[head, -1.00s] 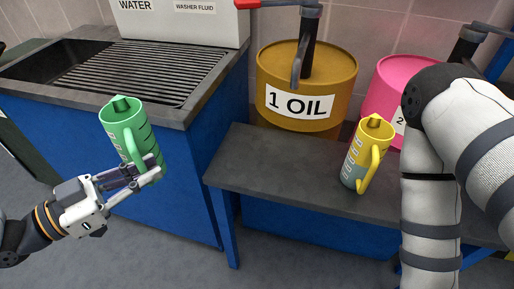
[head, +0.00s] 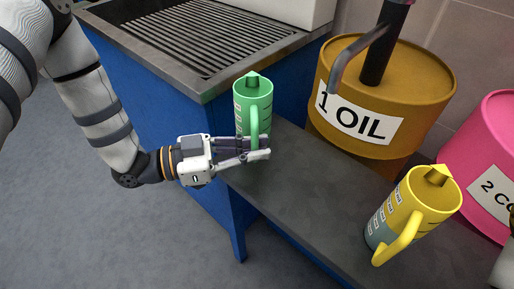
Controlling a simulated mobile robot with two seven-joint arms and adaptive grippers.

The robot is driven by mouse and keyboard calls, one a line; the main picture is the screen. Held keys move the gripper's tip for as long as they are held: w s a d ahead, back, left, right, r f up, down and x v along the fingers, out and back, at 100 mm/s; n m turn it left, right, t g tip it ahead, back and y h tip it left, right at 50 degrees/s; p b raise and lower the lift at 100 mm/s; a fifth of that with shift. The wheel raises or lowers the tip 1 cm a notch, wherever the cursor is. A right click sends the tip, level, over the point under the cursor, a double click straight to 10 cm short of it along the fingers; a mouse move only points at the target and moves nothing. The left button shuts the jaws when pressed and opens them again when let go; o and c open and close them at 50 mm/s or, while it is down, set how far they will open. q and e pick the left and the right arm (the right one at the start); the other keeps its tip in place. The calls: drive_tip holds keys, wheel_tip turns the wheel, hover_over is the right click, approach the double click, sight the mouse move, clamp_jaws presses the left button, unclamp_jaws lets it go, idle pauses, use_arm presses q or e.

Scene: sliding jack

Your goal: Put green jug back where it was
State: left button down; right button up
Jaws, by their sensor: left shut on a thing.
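The green jug (head: 252,97) is upright in the head view, with its handle toward me. My left gripper (head: 252,150) is shut on its lower part, coming from the left. The jug is at the left end of the dark bench (head: 290,192). Its base is hidden by the fingers, so I cannot tell whether it touches the bench top. A yellow jug (head: 408,212) with grey-blue contents stands on the right part of the bench. My right gripper is not in view.
An orange drum (head: 385,85) labelled "1 OIL", with a tap over it, stands behind the bench. A pink drum (head: 490,150) is farther right. A blue sink unit with a grated top (head: 190,38) adjoins the bench's left. The bench between the jugs is clear.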

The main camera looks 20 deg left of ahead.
use_arm(q)
drive_tip(key=shift+r, duration=0.15)
drive_tip(key=c, duration=1.7)
unclamp_jaws()
drive_tip(key=shift+f, duration=0.2)
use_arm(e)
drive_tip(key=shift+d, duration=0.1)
use_arm(q)
drive_tip(key=shift+r, duration=0.3)
drive_tip(key=p+v, duration=0.1)
drive_tip(key=v, duration=1.1)
drive_tip(key=shift+f, duration=0.1)
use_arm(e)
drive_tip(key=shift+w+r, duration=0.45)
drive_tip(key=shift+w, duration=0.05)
